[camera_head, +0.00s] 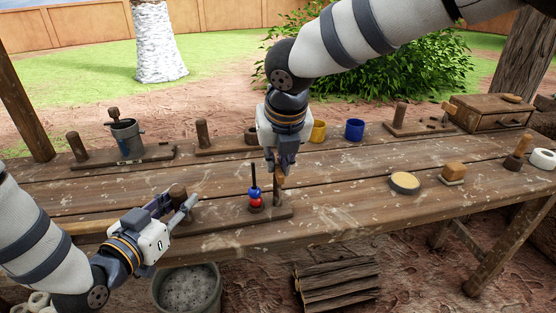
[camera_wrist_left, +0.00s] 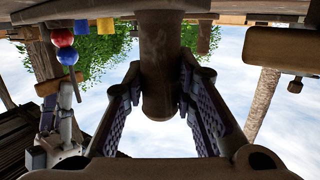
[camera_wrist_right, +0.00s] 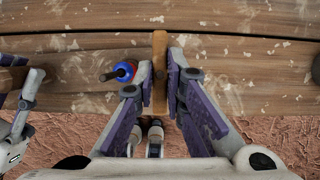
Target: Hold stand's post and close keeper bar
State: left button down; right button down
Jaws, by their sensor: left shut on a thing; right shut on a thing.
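The stand's wooden base (camera_head: 240,221) lies along the table's front. Its thick brown post (camera_head: 178,190) is at the left end, and my left gripper (camera_head: 184,207) is shut around it. The post (camera_wrist_left: 160,60) stands between the pads in the left wrist view. A dark rod with a red ball (camera_head: 255,192) and a blue ball (camera_head: 255,203) rises from the base. My right gripper (camera_head: 281,172) points down, shut on the light wooden keeper bar (camera_head: 282,183) above a short upright at the base's right end. The bar (camera_wrist_right: 159,75) also shows in the right wrist view.
Behind stand wooden stands, a grey mug (camera_head: 127,138), a yellow cup (camera_head: 318,132) and a blue cup (camera_head: 354,129). To the right are a round pale-topped disc (camera_head: 404,183) and a wooden block (camera_head: 453,171). A bucket (camera_head: 187,291) and logs (camera_head: 337,285) are below the front edge.

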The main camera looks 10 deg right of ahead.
jog(key=m+h, duration=0.1)
jog(key=m, duration=0.2)
jog(key=shift+a+m, duration=0.1)
jog(key=shift+m, duration=0.2)
jog(key=m+g+h, duration=0.1)
jog(key=m+h, duration=0.1)
jog(key=m, duration=0.2)
jog(key=shift+m, duration=0.3)
jog(key=m, duration=0.2)
jog(key=m+g+h, duration=0.1)
jog(key=m, duration=0.1)
jog(key=shift+w+a+m+g, duration=0.15)
jog(key=shift+m+g, duration=0.15)
jog(key=shift+m+g+h, duration=0.3)
jog(key=shift+m+g, duration=0.3)
jog(key=shift+m, duration=1.2)
jog(key=c, duration=1.6)
grip_release()
jog(key=shift+c, duration=0.2)
jog(key=v, duration=0.7)
jog(key=shift+r, duration=0.25)
